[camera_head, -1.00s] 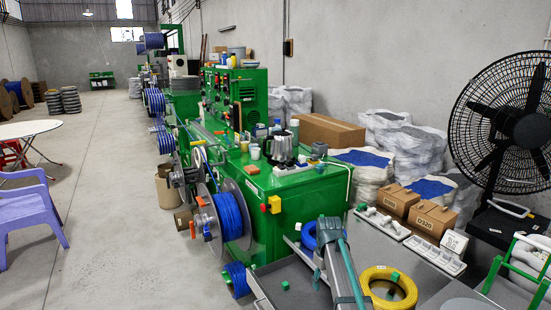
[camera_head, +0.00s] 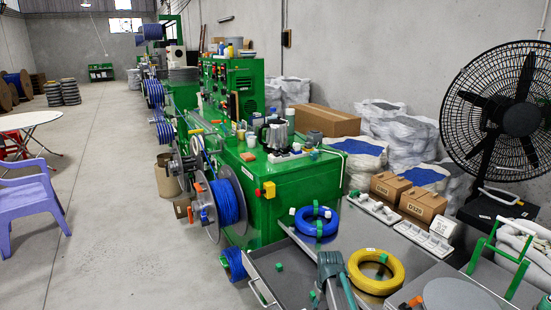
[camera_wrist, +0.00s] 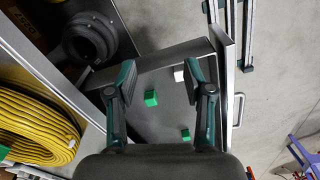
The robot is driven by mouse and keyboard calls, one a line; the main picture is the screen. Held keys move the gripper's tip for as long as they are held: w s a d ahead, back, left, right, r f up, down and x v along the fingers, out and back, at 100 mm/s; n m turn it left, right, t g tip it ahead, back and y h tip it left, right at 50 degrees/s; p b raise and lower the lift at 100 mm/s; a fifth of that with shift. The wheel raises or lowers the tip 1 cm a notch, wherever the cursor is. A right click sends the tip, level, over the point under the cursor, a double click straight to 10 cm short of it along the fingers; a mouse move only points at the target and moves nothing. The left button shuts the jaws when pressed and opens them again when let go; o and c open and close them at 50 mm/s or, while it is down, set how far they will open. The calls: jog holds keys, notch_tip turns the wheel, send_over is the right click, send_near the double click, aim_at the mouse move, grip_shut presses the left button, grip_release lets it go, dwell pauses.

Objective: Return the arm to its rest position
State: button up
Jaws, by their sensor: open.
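My gripper (camera_head: 330,262) shows at the bottom of the head view, above the grey drawer or tray area of the bench. In the wrist view my gripper (camera_wrist: 164,78) has its two dark green fingers wide apart, with nothing between them. A blue cable coil (camera_head: 316,222) lies on the grey bench top, beyond my gripper and apart from it. A yellow cable coil (camera_head: 376,271) lies to the right of my gripper; it also shows at the left of the wrist view (camera_wrist: 35,125).
Small green blocks (camera_wrist: 151,98) lie in the metal tray (camera_wrist: 165,75) below my gripper. Cardboard boxes (camera_head: 422,204) and white racks (camera_head: 428,246) stand along the bench's far side. A green machine (camera_head: 295,190) stands behind, and a black fan (camera_head: 500,110) at right. Open floor lies left.

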jog(key=s+f+m+g+b, duration=0.2)
jog(key=s+f+g, duration=0.1)
jog(key=s+f, duration=1.7)
jog(key=s+f+g, duration=0.1)
jog(key=s+f, duration=0.2)
jog(key=s, duration=0.6)
jog(key=s+f+g+b, duration=0.1)
jog(key=s+f, duration=0.3)
jog(key=s, duration=0.5)
jog(key=s+f+g+b, duration=0.1)
jog(key=s+f+g, duration=0.1)
jog(key=s, duration=0.7)
jog(key=shift+d+f, duration=0.2)
jog(key=shift+f, duration=0.6)
